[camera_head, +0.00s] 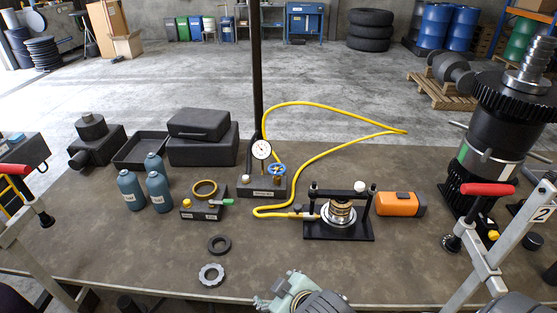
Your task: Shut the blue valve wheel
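The blue valve wheel (276,169) sits on a brass stem above a dark labelled block (258,190), near the middle of the table. A round white dial gauge (261,149) stands on the same block just left of the wheel. Nothing touches the wheel. How far the valve is turned cannot be told. Neither gripper's fingers show in the head view. A grey-green and dark rounded part at the bottom edge, right of centre, is cut off, with no fingertips visible.
A yellow hose (336,148) loops behind and right of the wheel. A dark post (257,70) rises just behind it. The table front (255,245) is largely clear.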

